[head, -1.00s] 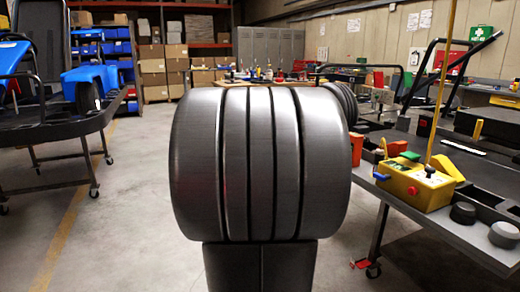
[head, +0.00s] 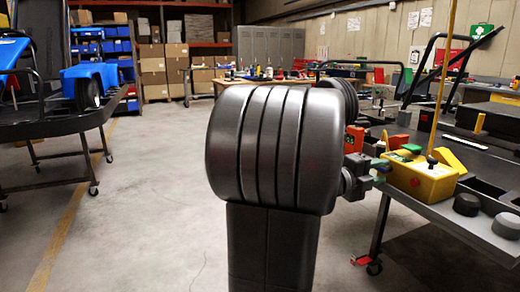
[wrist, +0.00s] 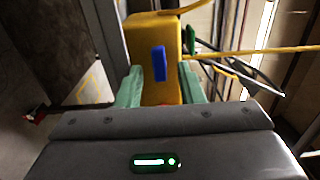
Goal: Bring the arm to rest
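My arm's dark ribbed joint fills the middle of the head view. My gripper (head: 378,172) shows to its right, close to the left side of a yellow control box (head: 422,184) on the workbench. In the wrist view my gripper (wrist: 160,70) has its two pale green fingers spread apart. The yellow box (wrist: 160,35) with a blue button (wrist: 159,63) shows beyond and between them. I see nothing held. Whether a fingertip touches the box I cannot tell.
The dark workbench (head: 450,208) at right also carries an orange-red bin (head: 355,138), a yellow wedge (head: 442,156) and round black knobs (head: 466,204). A thin yellow pole rises by the box. A kart stand (head: 60,128) is at left. The floor (head: 150,200) between is clear.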

